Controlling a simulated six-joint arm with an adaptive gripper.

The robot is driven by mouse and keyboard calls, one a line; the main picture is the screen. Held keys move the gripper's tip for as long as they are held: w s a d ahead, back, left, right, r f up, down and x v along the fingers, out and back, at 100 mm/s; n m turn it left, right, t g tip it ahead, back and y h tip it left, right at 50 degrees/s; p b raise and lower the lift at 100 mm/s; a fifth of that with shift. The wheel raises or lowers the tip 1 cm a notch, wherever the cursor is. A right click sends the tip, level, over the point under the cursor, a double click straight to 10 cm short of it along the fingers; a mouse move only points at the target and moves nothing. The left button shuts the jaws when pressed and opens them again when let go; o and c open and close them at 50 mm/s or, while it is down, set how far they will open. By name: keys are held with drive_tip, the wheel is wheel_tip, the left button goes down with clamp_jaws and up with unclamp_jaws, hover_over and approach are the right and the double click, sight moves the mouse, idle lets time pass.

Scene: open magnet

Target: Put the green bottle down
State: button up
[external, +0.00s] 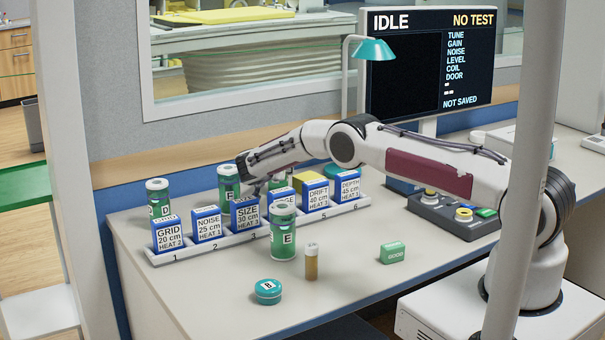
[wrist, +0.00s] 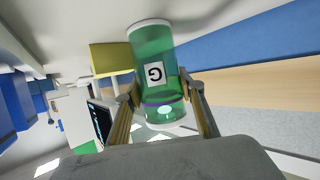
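A green bottle with a white label reading G (wrist: 155,74) is between the two fingers of my gripper (wrist: 165,95) in the wrist view. The fingers press its sides near one end. The wrist picture is upside down, and the bottle's white-rimmed far end is against the pale tabletop; I cannot tell whether it touches. In the external view my gripper (external: 256,184) is behind the row of blue boxes, and the bottle (external: 279,181) shows only in part behind them.
A yellow block (external: 306,182) stands close beside the held bottle. Other green bottles, D (external: 158,198), E (external: 283,240) and one more (external: 228,182), stand around the numbered rack (external: 210,246) of blue boxes. A brown vial (external: 311,263) and round tin B (external: 268,291) are in front.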

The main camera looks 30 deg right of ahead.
drive_tip(key=o, duration=0.4)
drive_tip(key=shift+r, duration=0.2)
drive_tip(key=shift+s+a, duration=0.1)
drive_tip(key=shift+v, duration=1.25)
drive_tip(key=shift+s+a+r, duration=0.1)
drive_tip(key=shift+r, duration=3.45)
